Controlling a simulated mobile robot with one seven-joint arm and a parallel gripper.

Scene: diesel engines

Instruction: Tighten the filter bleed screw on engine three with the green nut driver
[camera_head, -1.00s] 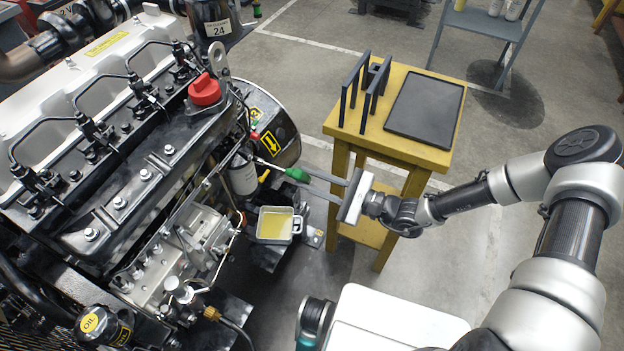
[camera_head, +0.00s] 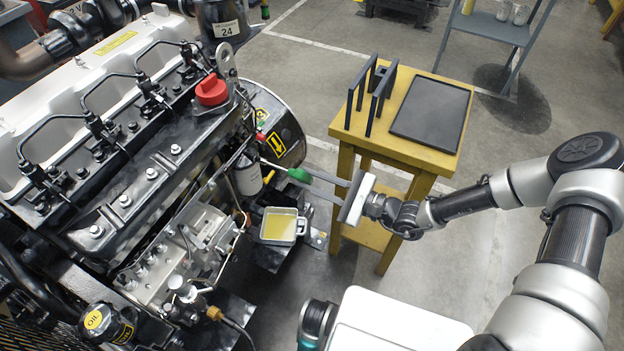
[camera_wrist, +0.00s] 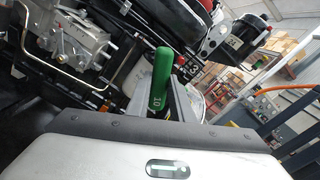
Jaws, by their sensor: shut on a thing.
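My gripper (camera_head: 314,184) is shut on the green nut driver (camera_head: 299,175), beside the engine (camera_head: 150,150). The driver's shaft points left toward the top of the white filter (camera_head: 247,175). In the wrist view the green handle (camera_wrist: 161,80), marked 10, stands between the fingers. The bleed screw is too small to make out, and I cannot tell whether the driver's tip touches it. A yellow label with a 3 shows on the engine's round housing (camera_head: 287,135).
A tray of yellowish fluid (camera_head: 299,226) sits below the filter. A yellow table (camera_head: 428,160) with a black rack (camera_head: 368,97) and a dark mat (camera_head: 432,110) stands to the right. A red cap (camera_head: 211,90) tops the engine.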

